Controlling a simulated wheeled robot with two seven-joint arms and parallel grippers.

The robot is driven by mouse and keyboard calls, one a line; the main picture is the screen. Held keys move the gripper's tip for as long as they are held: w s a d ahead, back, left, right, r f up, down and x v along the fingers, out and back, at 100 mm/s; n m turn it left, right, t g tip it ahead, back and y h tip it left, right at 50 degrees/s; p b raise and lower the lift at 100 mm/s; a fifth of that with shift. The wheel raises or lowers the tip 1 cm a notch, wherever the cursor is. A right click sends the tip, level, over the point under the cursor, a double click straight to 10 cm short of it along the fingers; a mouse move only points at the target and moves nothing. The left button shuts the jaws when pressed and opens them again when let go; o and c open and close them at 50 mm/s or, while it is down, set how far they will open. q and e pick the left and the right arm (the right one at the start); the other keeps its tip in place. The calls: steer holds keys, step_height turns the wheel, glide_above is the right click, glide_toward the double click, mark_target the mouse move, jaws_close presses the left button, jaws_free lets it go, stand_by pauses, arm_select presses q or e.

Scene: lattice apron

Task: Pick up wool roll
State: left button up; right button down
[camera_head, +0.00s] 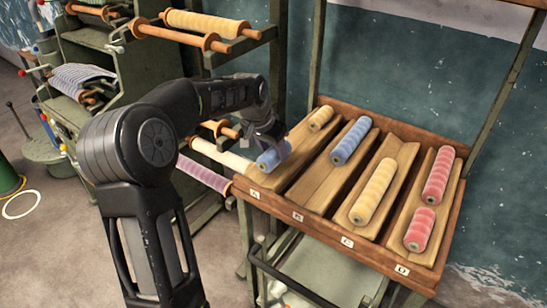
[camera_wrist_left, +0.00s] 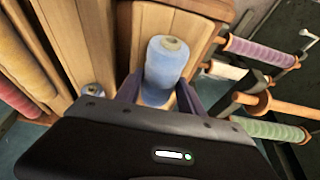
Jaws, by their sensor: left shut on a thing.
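A short light-blue wool roll (camera_head: 270,160) is at the front end of trough A of the wooden rack (camera_head: 340,237). My left gripper (camera_head: 276,146) is shut on this roll from above. In the left wrist view the roll (camera_wrist_left: 164,62) stands out between the two fingers, its pale core end showing. I cannot tell whether it still touches the trough. A small cream roll (camera_head: 321,118) lies at the back of trough A. Another blue roll (camera_head: 351,141) lies in trough B, a yellow one (camera_head: 373,191) in C. My right gripper is out of view.
Trough D holds a long pink roll (camera_head: 438,174) and a shorter one (camera_head: 420,229). A green metal frame (camera_head: 130,70) to the left carries several spools, including a yellow one (camera_head: 203,24) and a purple one (camera_head: 203,173) close to my left arm. Rack posts rise behind the troughs.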

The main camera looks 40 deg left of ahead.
mark_target(273, 149)
arm_select(q)
step_height(273, 149, up, 8)
steer(key=shift+f, duration=0.15)
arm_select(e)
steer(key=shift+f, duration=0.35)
